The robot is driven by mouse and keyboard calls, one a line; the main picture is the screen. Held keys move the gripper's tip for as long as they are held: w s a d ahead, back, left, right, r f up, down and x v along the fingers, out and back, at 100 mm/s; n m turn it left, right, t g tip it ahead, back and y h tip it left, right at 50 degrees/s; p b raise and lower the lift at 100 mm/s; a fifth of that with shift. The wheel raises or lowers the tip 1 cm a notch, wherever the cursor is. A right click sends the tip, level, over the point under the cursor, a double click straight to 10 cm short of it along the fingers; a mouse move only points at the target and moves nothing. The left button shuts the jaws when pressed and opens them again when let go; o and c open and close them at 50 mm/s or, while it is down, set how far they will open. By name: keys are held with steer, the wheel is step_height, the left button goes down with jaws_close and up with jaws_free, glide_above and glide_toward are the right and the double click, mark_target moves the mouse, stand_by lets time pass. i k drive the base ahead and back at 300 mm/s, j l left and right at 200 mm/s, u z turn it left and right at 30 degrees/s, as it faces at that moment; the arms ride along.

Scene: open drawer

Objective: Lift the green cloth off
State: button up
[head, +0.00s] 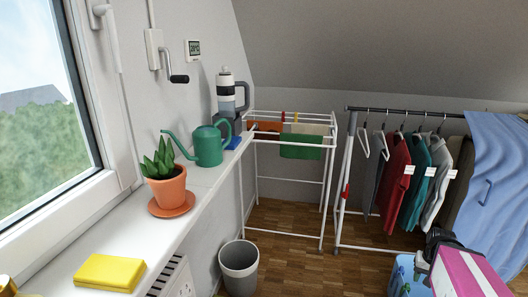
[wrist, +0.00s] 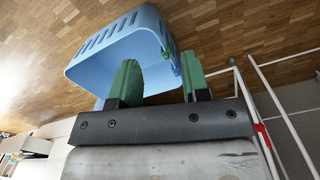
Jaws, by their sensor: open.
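The green cloth (head: 301,152) hangs over a front rail of the white drying rack (head: 322,205) in the head view. Its lower edge hangs free below the rail. Beside it on the rack are an orange cloth (head: 266,127) and a beige cloth (head: 308,129). My gripper (wrist: 160,62) shows in the wrist view with two green fingers spread apart and nothing between them. It is over or beside a light blue basket (wrist: 105,50), away from the green cloth. The green cloth cannot be made out in the wrist view.
A clothes rail (head: 400,110) with hanging garments stands right of the drying rack. The basket also shows at lower right in the head view (head: 402,277). A sill with a potted plant (head: 165,185) and green watering can (head: 208,147) runs left. A bin (head: 239,268) stands below it.

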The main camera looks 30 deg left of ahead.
mark_target(286, 151)
steer(key=u, duration=1.25)
steer(key=i+j, duration=0.1)
steer(key=i, duration=0.15)
